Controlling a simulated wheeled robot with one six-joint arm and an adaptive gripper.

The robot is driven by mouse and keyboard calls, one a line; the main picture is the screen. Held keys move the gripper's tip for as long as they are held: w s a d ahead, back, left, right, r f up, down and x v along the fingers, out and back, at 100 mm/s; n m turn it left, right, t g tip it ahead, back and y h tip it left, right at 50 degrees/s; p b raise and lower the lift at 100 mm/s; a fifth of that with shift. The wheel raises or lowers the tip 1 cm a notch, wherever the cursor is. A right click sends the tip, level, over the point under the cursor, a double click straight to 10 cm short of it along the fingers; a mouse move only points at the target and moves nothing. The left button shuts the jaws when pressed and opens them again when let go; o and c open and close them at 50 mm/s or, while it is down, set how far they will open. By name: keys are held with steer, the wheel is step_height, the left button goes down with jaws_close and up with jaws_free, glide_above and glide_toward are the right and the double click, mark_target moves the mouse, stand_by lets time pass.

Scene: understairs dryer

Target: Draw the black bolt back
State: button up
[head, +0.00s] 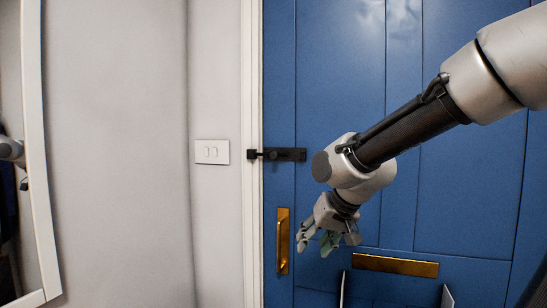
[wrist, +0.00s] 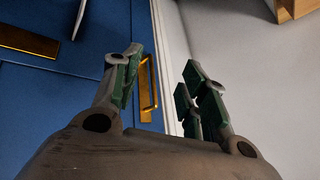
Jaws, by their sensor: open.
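The black bolt (head: 276,154) is mounted across the left edge of the blue door (head: 340,60) in the head view. Its left end reaches over the white door frame, and a small knob shows near its middle. My gripper (head: 315,245) is open and empty, below and to the right of the bolt, pointing downward in front of the door. In the wrist view my gripper's two fingers (wrist: 160,85) stand apart with nothing between them. The bolt is not visible in the wrist view.
A brass pull handle (head: 283,241) is below the bolt, near my gripper; it also shows in the wrist view (wrist: 148,88). A brass letter plate (head: 396,265) is lower on the door. A white switch plate (head: 212,152) and a framed mirror (head: 38,150) are at the left.

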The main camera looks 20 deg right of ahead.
steer(key=w+a+r+m+t+y, duration=0.1)
steer(key=w+a+r+m+t, duration=0.15)
steer(key=w, duration=0.25)
steer(key=w+a+r+m+t, duration=0.1)
steer(key=w+r+m+t, duration=0.15)
steer(key=w, duration=0.25)
steer(key=m+t, duration=0.6)
steer(key=m, duration=0.3)
glide_toward(275, 156)
steer(key=w, duration=0.5)
steer(key=w+a, duration=0.1)
steer(key=w, duration=0.2)
steer(key=w+a, duration=0.1)
steer(key=w, duration=0.1)
steer(key=shift+w+r, duration=0.1)
steer(key=shift+w, duration=0.25)
jaws_close()
